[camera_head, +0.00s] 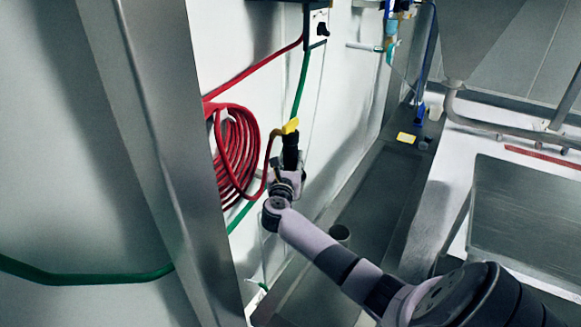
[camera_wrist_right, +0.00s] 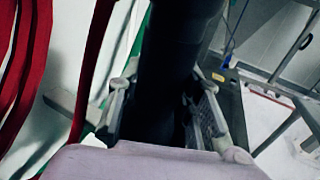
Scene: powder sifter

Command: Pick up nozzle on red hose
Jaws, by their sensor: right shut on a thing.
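The red hose (camera_head: 237,155) hangs in a coil on the white wall, left of centre in the head view. It also shows along the left side of the right wrist view (camera_wrist_right: 22,70). The nozzle (camera_head: 291,150) has a dark body and a yellow top, and stands about upright at the end of a hose loop. My right gripper (camera_head: 290,171) is shut on the nozzle's dark body. In the right wrist view the dark nozzle body (camera_wrist_right: 170,70) runs between the two fingers (camera_wrist_right: 162,108). My left gripper is not in view.
A metal post (camera_head: 150,130) stands in front of the wall at left. A green hose (camera_head: 90,278) runs low across the wall. A control box (camera_head: 318,25) is mounted above the nozzle. A metal table (camera_head: 525,215) and a hopper (camera_head: 470,40) are at right.

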